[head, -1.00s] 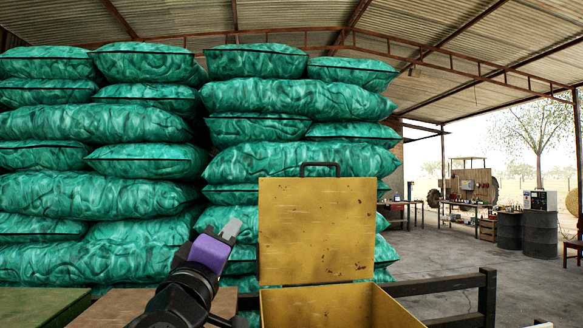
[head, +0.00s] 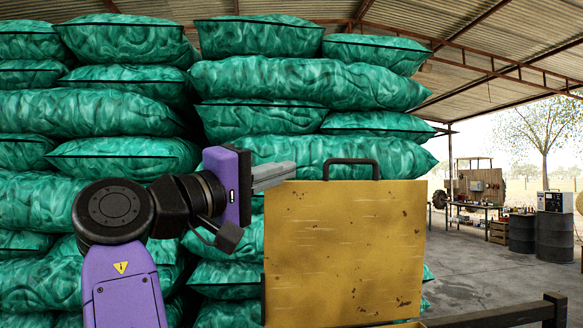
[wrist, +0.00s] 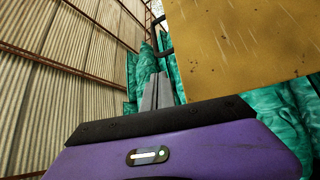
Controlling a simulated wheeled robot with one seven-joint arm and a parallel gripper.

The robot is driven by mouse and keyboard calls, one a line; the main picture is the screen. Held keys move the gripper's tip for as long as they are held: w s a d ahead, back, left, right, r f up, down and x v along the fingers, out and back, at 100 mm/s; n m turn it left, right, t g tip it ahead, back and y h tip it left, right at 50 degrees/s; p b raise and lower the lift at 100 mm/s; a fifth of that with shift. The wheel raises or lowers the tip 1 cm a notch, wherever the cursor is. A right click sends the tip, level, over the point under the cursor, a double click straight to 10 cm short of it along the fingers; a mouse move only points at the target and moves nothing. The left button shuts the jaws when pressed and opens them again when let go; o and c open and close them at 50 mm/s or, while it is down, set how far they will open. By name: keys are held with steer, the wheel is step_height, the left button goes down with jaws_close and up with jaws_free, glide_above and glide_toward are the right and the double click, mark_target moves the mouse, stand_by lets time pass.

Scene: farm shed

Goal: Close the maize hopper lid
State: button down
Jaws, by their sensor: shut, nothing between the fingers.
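The yellow hopper lid (head: 345,250) stands upright and open in the head view, with a black handle (head: 351,163) on its top edge. A sliver of the yellow hopper body (head: 408,323) shows at the bottom; the rest is out of frame. My gripper (head: 293,170) is shut and empty. Its grey fingers point right, by the lid's upper left corner and left of the handle. I cannot tell whether they touch the lid. In the wrist view the fingers (wrist: 158,92) show just left of the yellow lid (wrist: 240,50).
Green sacks (head: 90,110) are stacked high behind the lid. A dark rail (head: 510,315) runs at the lower right. Farther right are a table with small items, dark drums (head: 538,234) and open concrete floor.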

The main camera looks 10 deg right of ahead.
steer(key=p+x, duration=0.3)
steer(key=x, duration=0.5)
steer(key=shift+w+d+r, duration=0.1)
steer(key=shift+w+d, duration=0.1)
steer(key=shift+d, duration=0.1)
